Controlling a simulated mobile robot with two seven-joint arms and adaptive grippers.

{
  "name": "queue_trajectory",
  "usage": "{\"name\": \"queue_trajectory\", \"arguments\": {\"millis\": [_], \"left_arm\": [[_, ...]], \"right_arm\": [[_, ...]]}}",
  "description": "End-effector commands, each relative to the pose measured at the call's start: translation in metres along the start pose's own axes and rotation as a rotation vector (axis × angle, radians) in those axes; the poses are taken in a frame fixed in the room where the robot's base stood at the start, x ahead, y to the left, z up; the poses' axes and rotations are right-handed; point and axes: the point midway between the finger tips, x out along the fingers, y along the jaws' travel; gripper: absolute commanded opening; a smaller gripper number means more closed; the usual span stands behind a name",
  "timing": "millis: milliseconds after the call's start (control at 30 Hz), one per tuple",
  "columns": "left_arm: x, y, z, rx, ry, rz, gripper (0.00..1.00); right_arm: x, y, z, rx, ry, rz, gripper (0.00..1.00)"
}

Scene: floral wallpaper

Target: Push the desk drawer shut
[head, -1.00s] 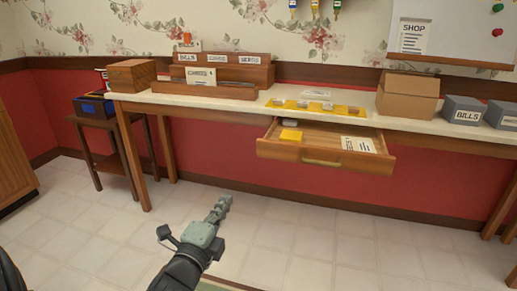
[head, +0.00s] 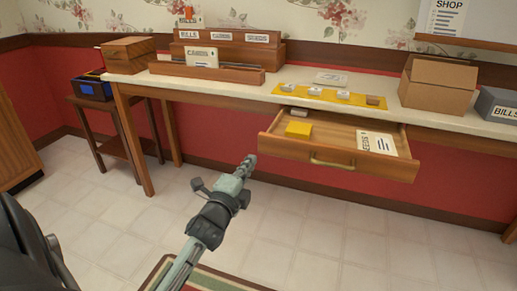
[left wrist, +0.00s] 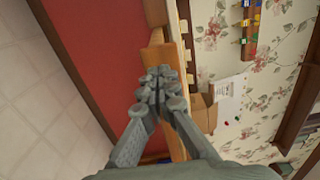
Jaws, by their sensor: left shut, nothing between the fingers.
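The desk drawer (head: 340,165) is pulled out below the white-topped desk (head: 225,90). Its front has a brass handle (head: 332,163). A yellow block (head: 299,129), a small grey item and a printed paper (head: 377,144) lie inside it. My left gripper (head: 249,161) is shut and empty, in front of and just left of the drawer's left front corner in the head view; I cannot tell the exact gap. In the left wrist view the shut fingertips (left wrist: 161,80) overlap a wooden strip beyond them. My right gripper is not in view.
On the desk are a wooden letter rack (head: 240,55), a wooden box (head: 128,53), a yellow mat (head: 320,97) with several small blocks, and a cardboard box (head: 437,85). A dark side table (head: 95,100) stands at left.

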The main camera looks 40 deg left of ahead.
Motion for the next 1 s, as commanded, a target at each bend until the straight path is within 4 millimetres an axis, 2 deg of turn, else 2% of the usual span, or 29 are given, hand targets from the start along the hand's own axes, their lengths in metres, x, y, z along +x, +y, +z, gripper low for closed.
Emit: {"name": "queue_trajectory", "arguments": {"millis": [33,200,400,1000], "left_arm": [[0.012,-0.002,0.000,0.000,0.000,-0.002,0.00],[0.043,-0.001,0.000,0.000,0.000,-0.001,0.00],[0.064,0.000,0.000,0.001,0.001,0.000,0.00],[0.074,0.000,0.000,0.001,0.001,0.000,0.00]], "right_arm": [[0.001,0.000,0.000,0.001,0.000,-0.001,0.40],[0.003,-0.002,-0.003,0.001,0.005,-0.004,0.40],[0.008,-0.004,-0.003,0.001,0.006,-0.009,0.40],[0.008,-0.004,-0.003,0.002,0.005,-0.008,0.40]]}}
